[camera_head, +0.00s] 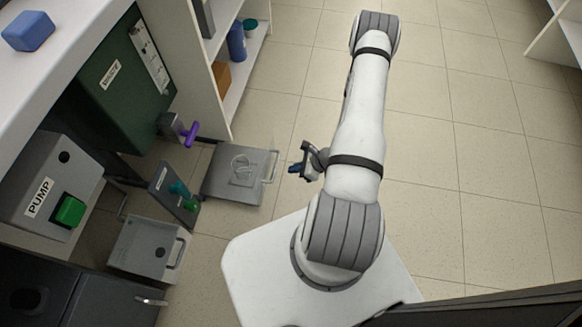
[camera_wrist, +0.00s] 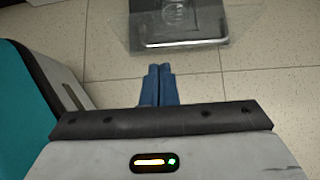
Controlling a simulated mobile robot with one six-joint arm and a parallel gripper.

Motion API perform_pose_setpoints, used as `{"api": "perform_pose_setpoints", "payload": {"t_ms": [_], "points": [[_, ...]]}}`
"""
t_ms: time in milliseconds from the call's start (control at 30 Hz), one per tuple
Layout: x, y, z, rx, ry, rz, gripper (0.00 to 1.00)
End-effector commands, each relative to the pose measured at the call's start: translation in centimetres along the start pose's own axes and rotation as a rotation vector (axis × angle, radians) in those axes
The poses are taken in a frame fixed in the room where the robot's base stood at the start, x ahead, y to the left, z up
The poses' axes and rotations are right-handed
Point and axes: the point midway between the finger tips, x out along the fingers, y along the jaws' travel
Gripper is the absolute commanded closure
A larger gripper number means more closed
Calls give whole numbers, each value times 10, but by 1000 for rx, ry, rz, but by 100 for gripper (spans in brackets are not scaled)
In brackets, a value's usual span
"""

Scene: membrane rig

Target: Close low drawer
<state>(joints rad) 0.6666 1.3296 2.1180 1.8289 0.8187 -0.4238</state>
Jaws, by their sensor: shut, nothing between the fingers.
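A low grey drawer (camera_head: 218,187) stands pulled out near the floor in the head view, with a bar handle (camera_head: 271,167) on its right end. A round, clear shape (camera_head: 241,168) shows on or in it. My gripper (camera_head: 293,170) is to the right of the handle, apart from it, with its blue fingers pointing left. In the wrist view, my gripper (camera_wrist: 159,67) is shut and empty. The drawer's end (camera_wrist: 205,30) shows at the top of that view, beyond the fingertips, with a floor gap between.
A second grey box (camera_head: 135,246) with a handle stands at the lower left, below a pump unit (camera_head: 46,190) with a green button. A purple-handled valve (camera_head: 190,134) and teal and green knobs (camera_head: 180,188) are nearby. A white shelf (camera_head: 236,85) stands behind. The floor (camera_head: 460,150) at right is clear.

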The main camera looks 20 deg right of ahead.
Motion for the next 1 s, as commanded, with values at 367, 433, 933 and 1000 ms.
{"api": "perform_pose_setpoints", "payload": {"t_ms": [367,433,933,1000], "points": [[82,0,1,-5,-1,3,100],[88,0,10,-6,0,2,100],[102,-1,29,0,-1,-1,100],[102,-1,28,0,-1,-1,100]]}}
